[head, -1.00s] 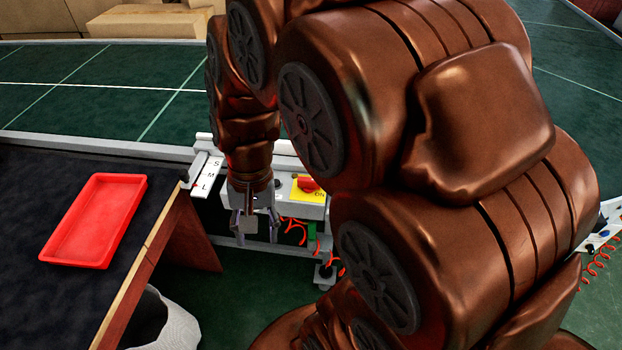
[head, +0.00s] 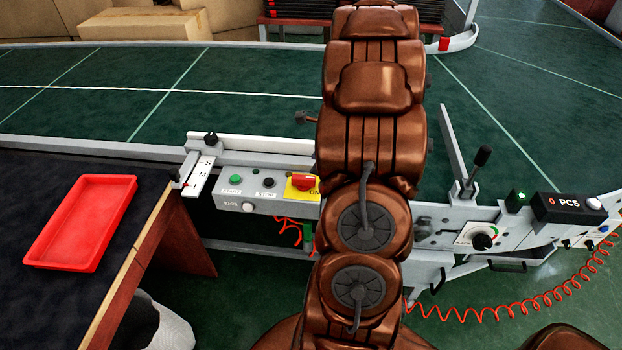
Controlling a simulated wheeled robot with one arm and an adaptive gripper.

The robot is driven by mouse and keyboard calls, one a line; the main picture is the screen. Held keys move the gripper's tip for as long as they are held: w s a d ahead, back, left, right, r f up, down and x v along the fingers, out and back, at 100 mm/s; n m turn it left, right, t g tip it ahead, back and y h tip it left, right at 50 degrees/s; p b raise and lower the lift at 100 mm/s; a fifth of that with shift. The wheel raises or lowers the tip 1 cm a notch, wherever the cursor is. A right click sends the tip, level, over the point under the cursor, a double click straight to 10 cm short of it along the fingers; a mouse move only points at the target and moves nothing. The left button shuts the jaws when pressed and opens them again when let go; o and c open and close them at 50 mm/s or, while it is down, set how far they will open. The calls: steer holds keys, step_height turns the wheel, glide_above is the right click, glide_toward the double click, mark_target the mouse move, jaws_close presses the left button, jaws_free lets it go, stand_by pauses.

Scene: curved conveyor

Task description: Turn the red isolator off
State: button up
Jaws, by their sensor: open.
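The red isolator (head: 303,181) is a red rotary knob on a yellow plate, at the right end of a grey control panel (head: 228,201). The letters "ON" show at the plate's lower right. My arm stands just to the right of the plate, and the panel's right end meets the arm's edge in the picture. I cannot tell the knob's exact angle. My gripper is not in view; my upright arm fills the middle of the view.
The panel also has a green START button (head: 235,180) and a black STOP button (head: 268,182). A red tray (head: 82,222) lies on the dark table (head: 40,180) at left. A PCS counter (head: 567,206) and coiled red cable (head: 500,307) are at right. The green conveyor (head: 240,105) runs behind.

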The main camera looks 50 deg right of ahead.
mark_target(311, 177)
steer(key=shift+m, duration=0.3)
steer(key=shift+d+p+x, duration=0.2)
steer(key=shift+x, duration=1.15)
steer(key=shift+d+p+x, duration=0.2)
steer(key=shift+x, duration=1.15)
steer(key=shift+d+p+x, duration=0.2)
steer(key=shift+x, duration=1.1)
steer(key=shift+s+f, duration=0.15)
steer(key=shift+c, duration=0.3)
jaws_close()
